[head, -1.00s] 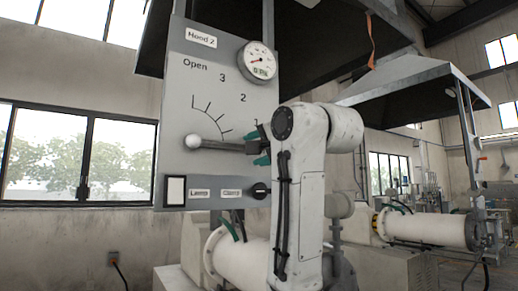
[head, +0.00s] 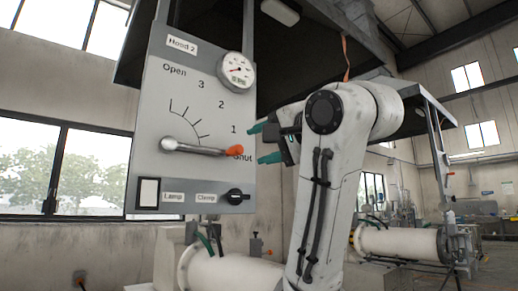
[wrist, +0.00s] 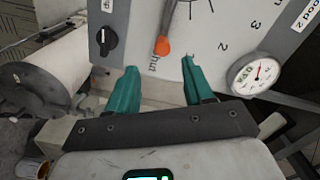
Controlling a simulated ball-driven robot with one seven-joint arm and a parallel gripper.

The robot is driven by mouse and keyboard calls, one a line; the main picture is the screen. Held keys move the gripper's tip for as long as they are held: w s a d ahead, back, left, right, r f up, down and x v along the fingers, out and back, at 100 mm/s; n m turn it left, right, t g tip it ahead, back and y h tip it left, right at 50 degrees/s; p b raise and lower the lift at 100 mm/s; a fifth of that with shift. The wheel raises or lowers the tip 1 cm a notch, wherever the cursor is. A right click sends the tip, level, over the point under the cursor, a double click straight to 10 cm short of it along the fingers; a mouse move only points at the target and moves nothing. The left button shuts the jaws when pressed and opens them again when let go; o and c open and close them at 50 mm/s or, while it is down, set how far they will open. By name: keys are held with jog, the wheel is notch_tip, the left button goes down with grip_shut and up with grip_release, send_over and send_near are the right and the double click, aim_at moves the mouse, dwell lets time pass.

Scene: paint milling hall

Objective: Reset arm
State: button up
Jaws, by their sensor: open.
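My gripper (head: 258,144), with teal fingers, is open and empty just right of the grey panel's lever in the head view. The fingers also show in the wrist view (wrist: 158,76), spread apart and pointing at the panel. The metal lever (head: 195,149) runs almost level across the panel, its orange tip (head: 236,150) beside the "Shut" label. In the wrist view the orange tip (wrist: 162,46) lies beyond the gap between the fingers, apart from both.
The panel (head: 150,110) carries a round gauge (head: 235,70) and a black knob (head: 235,196). A dark hood (head: 290,60) overhangs it. A pale cylinder (head: 235,271) lies below. Open hall floor shows at far right.

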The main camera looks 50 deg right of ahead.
jog(key=shift+s, duration=0.1)
dwell(0.7)
